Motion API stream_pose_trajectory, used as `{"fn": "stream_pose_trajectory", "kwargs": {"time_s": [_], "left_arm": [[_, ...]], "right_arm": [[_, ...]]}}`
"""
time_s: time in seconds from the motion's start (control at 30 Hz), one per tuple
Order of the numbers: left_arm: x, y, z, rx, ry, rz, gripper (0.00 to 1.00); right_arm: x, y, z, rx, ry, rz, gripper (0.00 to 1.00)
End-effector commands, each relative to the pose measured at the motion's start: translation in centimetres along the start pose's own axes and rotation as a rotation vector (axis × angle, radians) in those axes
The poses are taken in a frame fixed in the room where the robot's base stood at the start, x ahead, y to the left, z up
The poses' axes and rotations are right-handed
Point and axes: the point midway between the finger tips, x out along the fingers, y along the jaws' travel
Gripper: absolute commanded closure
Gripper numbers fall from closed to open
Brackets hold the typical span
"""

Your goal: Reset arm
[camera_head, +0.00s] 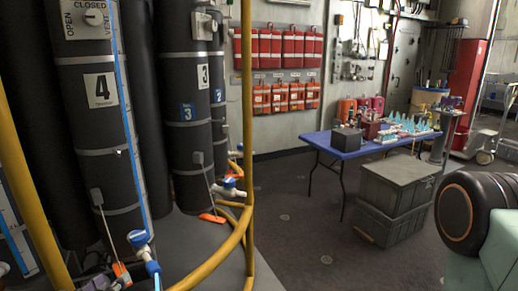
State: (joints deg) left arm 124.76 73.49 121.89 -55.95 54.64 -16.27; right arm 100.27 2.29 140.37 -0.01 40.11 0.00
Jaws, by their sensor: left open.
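Only a small grey-purple part at the bottom left edge shows of what looks like my left gripper (97,284). It is low beside the foot of the black cylinder marked 4 (100,140), near a blue and white valve (143,243). It is open; most of it is cut off by the frame, and I cannot tell whether it touches anything. My right gripper is not in view. A black round joint and a pale green link of my own arm fill the lower right corner.
A yellow rail (247,110) curves around the black cylinders at left. A blue table (345,150) with small items stands behind stacked grey crates (397,190). Red packs (280,48) hang on the back wall. The dark floor (300,225) in the middle is clear.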

Motion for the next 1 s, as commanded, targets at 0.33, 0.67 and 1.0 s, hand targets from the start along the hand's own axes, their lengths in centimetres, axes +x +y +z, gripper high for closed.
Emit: {"fn": "stream_pose_trajectory", "kwargs": {"time_s": [0.33,0.67,1.0], "left_arm": [[-1.3,3.4,13.8,-0.211,-0.466,-0.105,0.37],[-8.7,5.5,28.3,-0.197,-0.92,-0.283,0.37],[-17.2,5.5,38.6,0.045,-1.243,-0.351,0.37]], "right_arm": [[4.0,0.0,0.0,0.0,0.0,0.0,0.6],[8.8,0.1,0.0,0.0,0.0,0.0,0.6],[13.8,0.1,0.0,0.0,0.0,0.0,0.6]]}}
